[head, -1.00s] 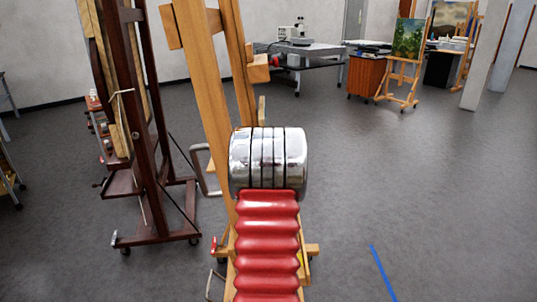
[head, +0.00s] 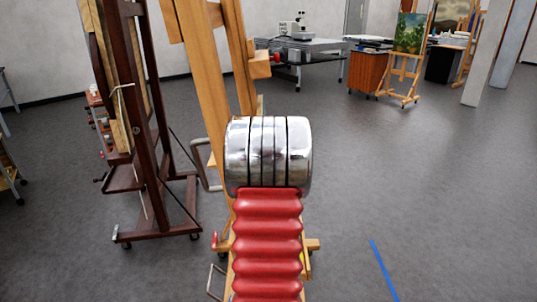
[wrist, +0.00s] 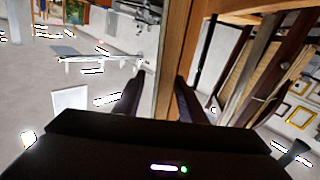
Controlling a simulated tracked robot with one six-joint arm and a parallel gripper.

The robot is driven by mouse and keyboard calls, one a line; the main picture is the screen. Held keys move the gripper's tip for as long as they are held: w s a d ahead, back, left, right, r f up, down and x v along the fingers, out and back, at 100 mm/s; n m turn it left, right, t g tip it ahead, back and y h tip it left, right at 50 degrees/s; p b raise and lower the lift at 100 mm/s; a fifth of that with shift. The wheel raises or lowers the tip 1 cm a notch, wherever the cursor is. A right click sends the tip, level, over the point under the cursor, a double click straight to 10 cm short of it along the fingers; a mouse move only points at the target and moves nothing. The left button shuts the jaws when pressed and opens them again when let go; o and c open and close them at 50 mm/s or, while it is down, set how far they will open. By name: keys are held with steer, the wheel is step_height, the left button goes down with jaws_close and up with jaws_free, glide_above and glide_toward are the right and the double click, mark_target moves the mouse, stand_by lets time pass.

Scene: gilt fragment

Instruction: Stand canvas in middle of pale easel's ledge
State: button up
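The pale easel (head: 201,75) stands straight ahead in the head view, its light wood posts rising behind my arm. Its lower part is mostly covered by my arm, and I cannot make out its ledge clearly. In the wrist view, my gripper (wrist: 162,88) shows as two dark fingers set apart. A light wood upright (wrist: 180,45) runs between and beyond them; I cannot tell how close it is. The gripper is hidden behind my arm in the head view. I cannot identify the canvas for certain in either view.
A dark wooden easel (head: 140,110) on casters stands close on the left. A small easel with a green painting (head: 410,33), an orange cabinet (head: 369,72) and a grey table (head: 305,50) stand farther back. Grey floor is open on the right, with blue tape (head: 384,270).

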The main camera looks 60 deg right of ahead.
steer(key=shift+v, duration=1.2)
steer(key=shift+s+d+r, duration=0.1)
steer(key=shift+s+r, duration=0.1)
